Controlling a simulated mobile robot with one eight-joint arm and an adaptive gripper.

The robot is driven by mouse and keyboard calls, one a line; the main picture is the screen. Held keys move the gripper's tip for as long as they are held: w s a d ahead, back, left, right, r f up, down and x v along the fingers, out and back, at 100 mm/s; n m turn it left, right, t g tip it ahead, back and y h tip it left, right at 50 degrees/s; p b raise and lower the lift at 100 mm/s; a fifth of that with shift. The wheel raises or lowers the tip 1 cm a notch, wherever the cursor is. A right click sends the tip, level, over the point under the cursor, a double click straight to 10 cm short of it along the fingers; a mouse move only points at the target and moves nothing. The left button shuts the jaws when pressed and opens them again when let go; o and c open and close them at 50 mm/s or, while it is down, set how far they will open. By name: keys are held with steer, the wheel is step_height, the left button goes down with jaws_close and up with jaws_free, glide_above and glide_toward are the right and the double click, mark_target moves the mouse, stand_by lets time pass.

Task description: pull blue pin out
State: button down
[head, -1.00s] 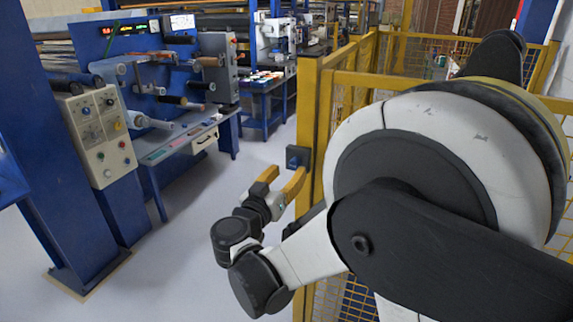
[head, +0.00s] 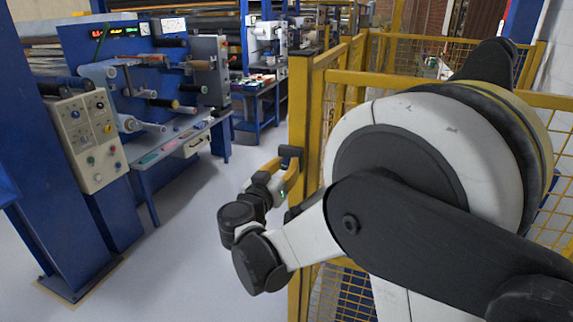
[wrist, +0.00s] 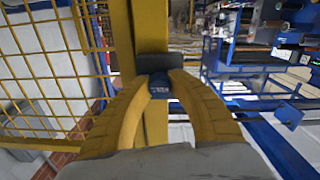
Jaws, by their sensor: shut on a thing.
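The blue pin (wrist: 159,84) shows in the wrist view between the tips of my yellow fingers, in front of a dark block (wrist: 158,64) on the yellow fence post (wrist: 122,42). My gripper (wrist: 160,92) is shut on the pin, one finger on each side of it. In the head view my gripper (head: 280,166) is at the left side of the yellow post (head: 302,120), at the dark block (head: 290,152). The pin is hidden there by the fingers. Whether the pin is still seated in the block cannot be told.
Yellow mesh fencing (head: 440,70) stands behind and to the right of the post. A blue film machine (head: 125,75) with rollers and a control box (head: 87,140) is at the left. Grey floor (head: 190,240) lies open between machine and post.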

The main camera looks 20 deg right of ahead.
steer(key=shift+v, duration=0.85)
steer(key=c, duration=1.2)
jaws_free()
steer(key=shift+w, duration=0.1)
steer(key=v, duration=1.2)
